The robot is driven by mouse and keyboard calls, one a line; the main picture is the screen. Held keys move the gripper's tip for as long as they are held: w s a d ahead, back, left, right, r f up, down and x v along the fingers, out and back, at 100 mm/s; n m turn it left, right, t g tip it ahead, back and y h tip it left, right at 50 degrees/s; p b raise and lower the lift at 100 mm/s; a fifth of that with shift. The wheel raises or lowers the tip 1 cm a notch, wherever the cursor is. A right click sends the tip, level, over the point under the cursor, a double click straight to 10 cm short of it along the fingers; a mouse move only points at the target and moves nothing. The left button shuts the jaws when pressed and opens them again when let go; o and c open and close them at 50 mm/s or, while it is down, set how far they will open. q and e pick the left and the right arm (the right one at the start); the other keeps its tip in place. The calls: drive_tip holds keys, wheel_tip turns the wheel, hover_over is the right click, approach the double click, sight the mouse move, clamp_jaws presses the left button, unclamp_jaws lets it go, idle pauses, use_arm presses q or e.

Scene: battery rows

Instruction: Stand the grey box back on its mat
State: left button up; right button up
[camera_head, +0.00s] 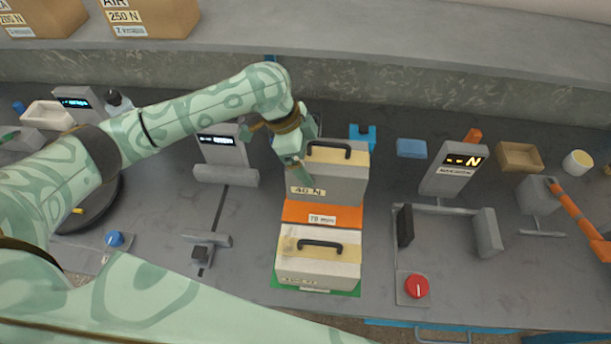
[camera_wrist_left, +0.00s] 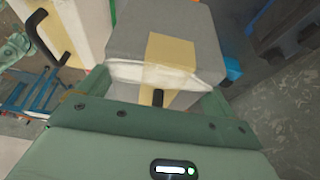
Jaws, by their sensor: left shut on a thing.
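The grey box (camera_head: 328,190) has a pale top with a dark handle and a "40 N" label on its front. It is behind an orange mat (camera_head: 322,213); whether its base rests on the mat is hidden. My left gripper (camera_head: 292,158) is at the box's upper left side. In the left wrist view the gripper (camera_wrist_left: 155,92) is shut on the grey box (camera_wrist_left: 130,35), which shows a tan band between the fingers. My right gripper is not in view.
A cream box (camera_head: 318,262) with a black handle stands on a green mat (camera_head: 355,290) just in front. A blue block (camera_head: 412,148), a display stand (camera_head: 452,168) and a red knob (camera_head: 416,287) are to the right. Another display (camera_head: 222,145) is to the left.

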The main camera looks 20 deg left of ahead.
use_arm(q)
wheel_tip(320, 180, down, 4)
drive_tip(key=shift+w+d+r+b, duration=0.1)
drive_tip(key=shift+b, duration=0.45)
wheel_tip(320, 180, down, 5)
drive_tip(key=shift+b, duration=0.9)
drive_tip(key=o, duration=1.7)
drive_tip(key=shift+f, duration=0.2)
drive_tip(key=shift+o, duration=0.2)
drive_tip(key=shift+r, duration=0.15)
drive_tip(key=p+v, duration=0.4)
drive_tip(key=v, duration=0.8)
